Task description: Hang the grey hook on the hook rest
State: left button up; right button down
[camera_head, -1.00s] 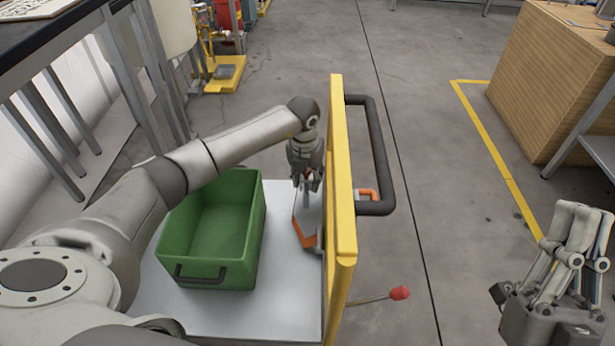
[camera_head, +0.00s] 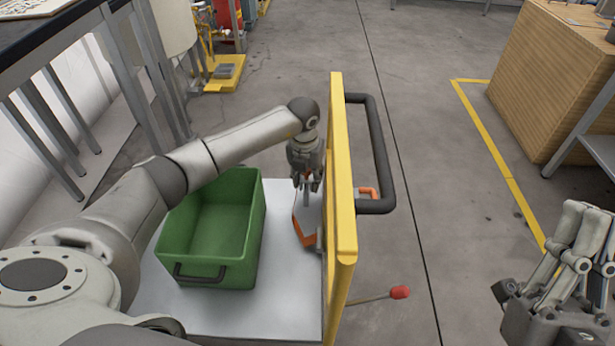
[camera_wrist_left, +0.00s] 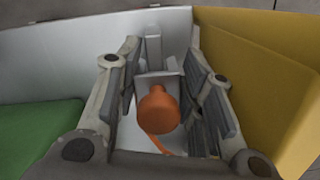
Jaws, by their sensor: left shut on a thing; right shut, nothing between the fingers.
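My left gripper (camera_head: 308,185) is above the light grey deck, close to the left face of a yellow panel (camera_head: 342,170). It is shut on a small grey piece (camera_wrist_left: 158,85), seemingly the grey hook, between its fingers in the left wrist view. An orange round end (camera_wrist_left: 157,108) shows there too, with a thin orange curved strip below it. In the head view an orange angular part (camera_head: 306,233) is just under the fingers, partly cut off by the panel. I cannot tell which part is the hook rest. My right gripper (camera_head: 588,212) is shut and empty at the lower right.
A green bin (camera_head: 212,228) stands on the deck (camera_head: 290,300) left of the gripper. A black handle (camera_head: 380,150) and a red-knobbed lever (camera_head: 399,292) stick out right of the panel. A wooden crate (camera_head: 550,80) is at the upper right. The floor between is open.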

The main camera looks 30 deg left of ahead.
pick_arm(q)
jog(key=shift+f, duration=0.35)
dwell(0.7)
jog(key=o, duration=1.2)
jog(key=shift+c, duration=0.2)
jog(key=shift+d, duration=0.15)
jog(key=shift+r, duration=0.15)
jog(key=r, duration=0.7)
jog(key=s+r, duration=0.1)
jog(key=r, duration=0.2)
jog(key=shift+r, duration=0.2)
jog(key=shift+s+r, duration=0.1)
jog(key=shift+r, duration=0.45)
jog(key=shift+a, duration=0.25)
jog(key=shift+s, duration=0.1)
